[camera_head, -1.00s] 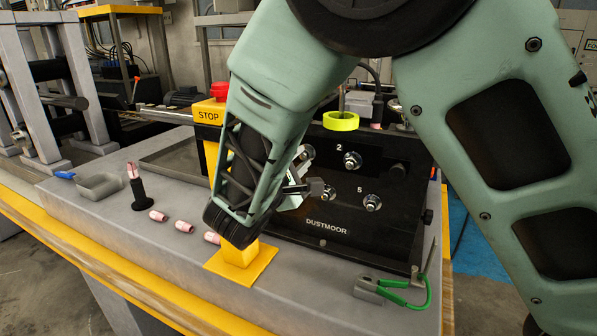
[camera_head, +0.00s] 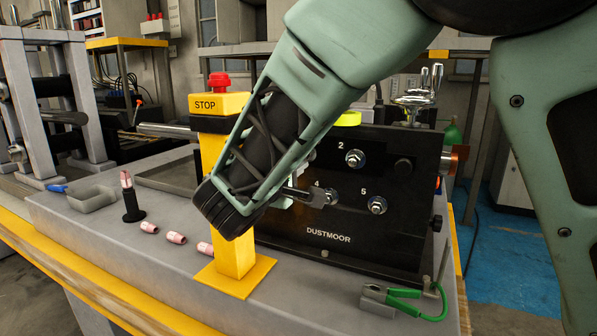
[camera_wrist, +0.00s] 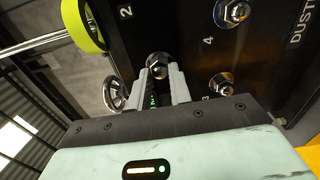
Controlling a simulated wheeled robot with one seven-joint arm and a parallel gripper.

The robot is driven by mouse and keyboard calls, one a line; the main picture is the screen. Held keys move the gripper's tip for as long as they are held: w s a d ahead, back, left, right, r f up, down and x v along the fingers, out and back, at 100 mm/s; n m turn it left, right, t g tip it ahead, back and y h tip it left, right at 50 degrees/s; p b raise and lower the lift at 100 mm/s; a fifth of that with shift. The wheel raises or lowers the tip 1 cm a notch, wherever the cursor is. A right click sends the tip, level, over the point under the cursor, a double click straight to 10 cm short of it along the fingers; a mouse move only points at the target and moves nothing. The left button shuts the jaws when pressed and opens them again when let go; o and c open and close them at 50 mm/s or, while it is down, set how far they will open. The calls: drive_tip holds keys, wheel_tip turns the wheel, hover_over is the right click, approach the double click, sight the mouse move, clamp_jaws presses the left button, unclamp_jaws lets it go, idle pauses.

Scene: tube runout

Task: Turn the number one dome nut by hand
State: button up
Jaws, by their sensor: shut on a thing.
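The number one dome nut (camera_wrist: 157,61) sits on the black panel (camera_wrist: 185,35) between my fingertips in the wrist view. Its number label is hidden. My gripper (camera_wrist: 161,76) is shut on this nut. In the head view my arm's wrist covers the nut and most of the gripper. The number 2 nut (camera_head: 355,158), number 4 nut (camera_head: 330,196) and number 5 nut (camera_head: 377,205) show on the panel marked DUSTMOOR. The number 3 nut (camera_wrist: 220,83) shows in the wrist view, close to the right of my fingers.
A yellow stop post (camera_head: 233,255) with a red button (camera_head: 219,80) stands close by my wrist. A yellow-green ring (camera_wrist: 82,25) sits above the panel.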

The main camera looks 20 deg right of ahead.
drive_tip(key=shift+f+b, duration=0.25)
drive_tip(key=shift+b, duration=0.1)
drive_tip(key=o, duration=0.7)
drive_tip(key=shift+r+p, duration=0.25)
drive_tip(key=shift+p, duration=0.1)
drive_tip(key=shift+b+v, duration=0.3)
drive_tip(key=shift+v, duration=2.7)
